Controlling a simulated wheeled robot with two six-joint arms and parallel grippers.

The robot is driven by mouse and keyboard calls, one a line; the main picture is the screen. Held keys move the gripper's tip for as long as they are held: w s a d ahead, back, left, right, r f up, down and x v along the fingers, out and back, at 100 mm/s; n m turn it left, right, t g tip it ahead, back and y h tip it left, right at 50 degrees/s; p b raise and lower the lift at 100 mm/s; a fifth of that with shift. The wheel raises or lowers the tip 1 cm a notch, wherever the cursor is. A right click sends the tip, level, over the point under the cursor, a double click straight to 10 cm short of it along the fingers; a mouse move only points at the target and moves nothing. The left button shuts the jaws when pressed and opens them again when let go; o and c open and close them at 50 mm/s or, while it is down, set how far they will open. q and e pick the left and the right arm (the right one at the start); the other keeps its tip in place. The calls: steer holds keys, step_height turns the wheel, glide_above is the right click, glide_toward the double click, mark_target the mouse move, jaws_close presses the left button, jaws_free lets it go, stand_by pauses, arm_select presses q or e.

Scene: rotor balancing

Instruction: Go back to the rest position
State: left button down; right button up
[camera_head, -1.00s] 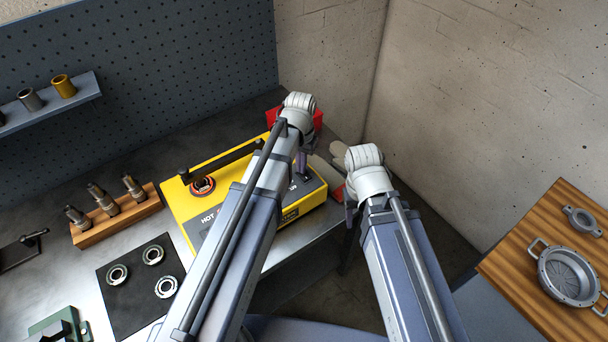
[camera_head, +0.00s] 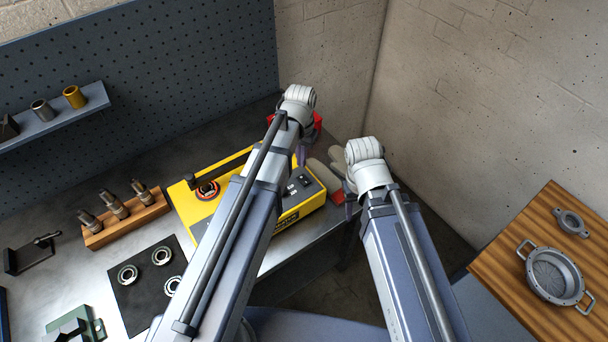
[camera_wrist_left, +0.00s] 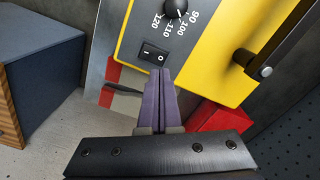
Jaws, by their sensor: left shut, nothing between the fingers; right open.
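My left gripper (camera_head: 303,154) shows only partly beyond its wrist in the head view, over the right end of the yellow heater (camera_head: 290,210). In the left wrist view its purple fingers (camera_wrist_left: 160,75) are together with nothing between them. Their tips appear close to the heater's black rocker switch (camera_wrist_left: 154,53), below its dial (camera_wrist_left: 175,9); I cannot tell whether they touch. My right gripper (camera_head: 350,204) hangs below its wrist, off the heater's right side. It is open, and its fingers are mostly hidden by the arm.
A wooden block (camera_head: 126,219) with several metal tools and a black mat (camera_head: 140,298) with bearings lie left of the heater. A glove (camera_head: 322,173) lies right of the heater. A wooden table (camera_head: 510,255) with a metal housing (camera_head: 556,276) is at right. Walls stand behind.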

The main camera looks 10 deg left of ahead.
arm_select(q)
steer(key=shift+r, duration=0.55)
steer(key=shift+f, duration=0.1)
steer(key=s+d+f+b, duration=0.2)
steer(key=s+f+b, duration=0.1)
steer(key=s, duration=0.4)
steer(key=s+d+f+y+b, duration=0.1)
steer(key=s+d+f+b, duration=0.2)
steer(key=s, duration=0.4)
steer(key=shift+s+d+f+m+b, duration=0.35)
steer(key=shift+s+f+m, duration=0.05)
steer(key=shift+f, duration=0.05)
